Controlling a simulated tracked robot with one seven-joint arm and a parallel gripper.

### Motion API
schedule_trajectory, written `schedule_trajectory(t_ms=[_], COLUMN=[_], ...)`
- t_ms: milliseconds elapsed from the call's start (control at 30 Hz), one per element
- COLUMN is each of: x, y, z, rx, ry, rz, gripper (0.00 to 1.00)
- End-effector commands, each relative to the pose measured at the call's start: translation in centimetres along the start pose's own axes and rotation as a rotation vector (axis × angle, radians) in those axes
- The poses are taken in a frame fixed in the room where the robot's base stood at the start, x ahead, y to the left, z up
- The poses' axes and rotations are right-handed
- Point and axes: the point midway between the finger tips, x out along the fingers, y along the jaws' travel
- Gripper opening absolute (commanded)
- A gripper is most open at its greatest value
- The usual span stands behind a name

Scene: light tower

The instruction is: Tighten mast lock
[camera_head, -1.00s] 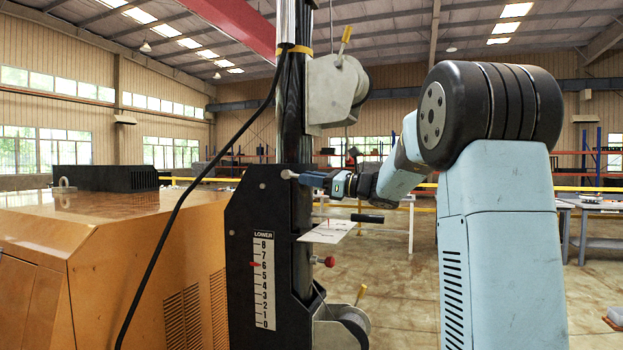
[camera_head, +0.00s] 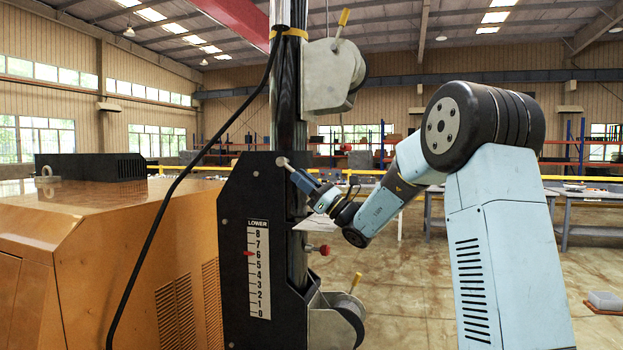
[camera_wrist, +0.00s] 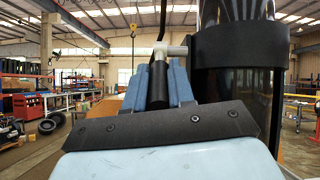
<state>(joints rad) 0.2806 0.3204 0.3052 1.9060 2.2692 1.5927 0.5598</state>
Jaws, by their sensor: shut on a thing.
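The mast lock shows as a silver T-shaped clamp head (camera_head: 283,161) on the upper right of the black mast housing (camera_head: 240,215). In the wrist view its silver head (camera_wrist: 170,49) meets the black mast collar (camera_wrist: 240,50), and a black handle (camera_wrist: 158,82) extends from it toward me. My gripper (camera_head: 303,182) has its blue fingers on both sides of that handle; in the wrist view the gripper (camera_wrist: 159,88) is shut on it. In the head view the handle is mostly hidden by the fingers, and my arm slopes down to the right from the clamp.
A grey winch (camera_head: 329,76) with a yellow-tipped crank sits above, another winch (camera_head: 338,318) below. A red knob (camera_head: 320,249) and a thin plate (camera_head: 314,224) are close under my gripper. A black cable (camera_head: 165,215) hangs left, before the orange cabinet (camera_head: 120,240).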

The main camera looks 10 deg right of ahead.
Motion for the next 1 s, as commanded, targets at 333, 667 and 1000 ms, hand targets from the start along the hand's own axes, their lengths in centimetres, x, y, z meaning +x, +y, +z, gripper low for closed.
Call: schedule_trajectory(t_ms=[333, 667, 1000], x=[0.15, 0.3, 0.65], y=[0.34, 0.47, 0.81], z=[-0.77, -0.76, -0.67], rx=[0.01, 0.011, 0.012], ry=[-0.01, -0.011, -0.016], rz=[-0.004, -0.001, 0.007], gripper=[0.0, 0.37, 0.48])
